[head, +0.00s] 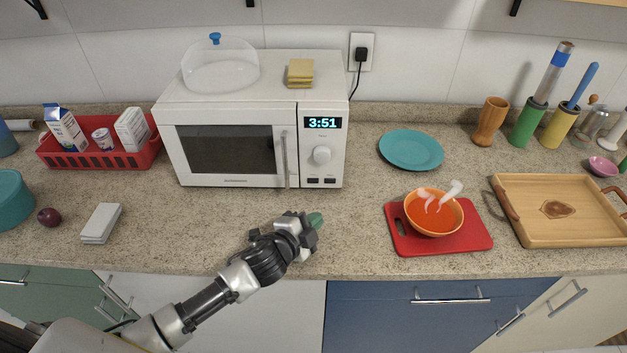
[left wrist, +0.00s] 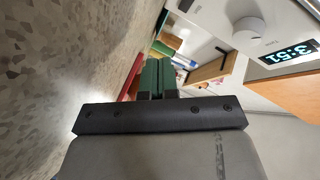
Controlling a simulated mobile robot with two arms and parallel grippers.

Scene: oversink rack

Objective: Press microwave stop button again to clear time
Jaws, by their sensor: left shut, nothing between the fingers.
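The white microwave (head: 230,115) stands on the counter against the wall, its door shut. Its display (head: 323,123) reads 3:51, and the display also shows in the left wrist view (left wrist: 288,53). Below the display are a round knob (head: 321,155) and two small dark buttons (head: 321,180) at the panel's bottom. My left gripper (head: 316,220) is in front of the microwave, below and apart from the buttons. Its green fingers (left wrist: 160,78) are together and empty. My right gripper is not in view.
A red board (head: 465,238) with an orange bowl of soup (head: 434,212) lies right of my left gripper. A red basket (head: 100,160) stands left of the microwave. The counter directly before the microwave is clear.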

